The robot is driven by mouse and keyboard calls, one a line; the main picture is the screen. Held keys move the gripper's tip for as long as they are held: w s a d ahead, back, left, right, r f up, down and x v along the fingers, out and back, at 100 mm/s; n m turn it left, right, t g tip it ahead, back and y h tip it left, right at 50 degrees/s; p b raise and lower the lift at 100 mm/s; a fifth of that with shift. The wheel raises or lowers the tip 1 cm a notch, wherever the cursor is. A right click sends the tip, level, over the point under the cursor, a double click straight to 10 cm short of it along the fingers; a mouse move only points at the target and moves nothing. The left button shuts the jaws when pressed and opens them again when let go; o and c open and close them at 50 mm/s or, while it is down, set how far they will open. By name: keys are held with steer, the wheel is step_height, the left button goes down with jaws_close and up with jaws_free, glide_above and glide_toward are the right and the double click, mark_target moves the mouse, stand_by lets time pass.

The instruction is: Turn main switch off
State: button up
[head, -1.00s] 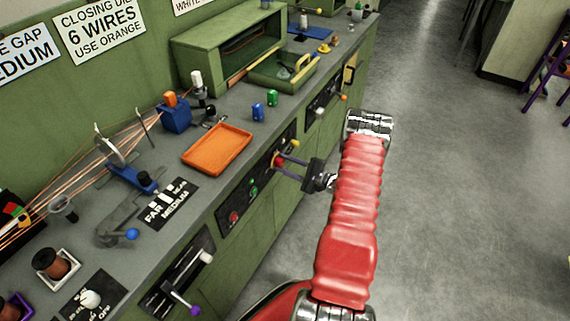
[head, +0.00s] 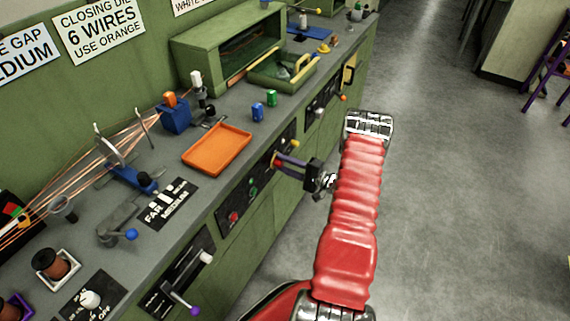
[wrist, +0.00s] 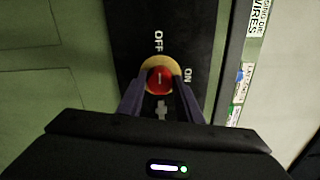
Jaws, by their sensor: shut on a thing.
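The main switch is a red round knob (wrist: 160,79) on a yellow ring, set in a black panel with OFF at its upper left and ON at its right. In the wrist view, my gripper (wrist: 159,88) has one dark finger on each side of the knob, shut on it. A small pale mark shows on the knob, but I cannot tell clearly which label it points to. In the head view, my gripper (head: 281,161) reaches the bench's front panel from the right, and its fingers mostly hide the knob.
Red and green buttons (head: 252,191) are left of the switch on the front panel. Levers with purple (head: 196,310) and orange (head: 343,97) knobs stick out along the bench front. An orange tray (head: 217,149) lies on top. The floor (head: 450,200) at right is clear.

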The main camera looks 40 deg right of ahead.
steer(key=shift+s+f, duration=0.1)
steer(key=shift+f, duration=0.1)
steer(key=o, duration=1)
steer(key=shift+r, duration=0.1)
steer(key=shift+o, duration=0.2)
steer(key=v, duration=1.3)
steer(key=shift+s, duration=0.35)
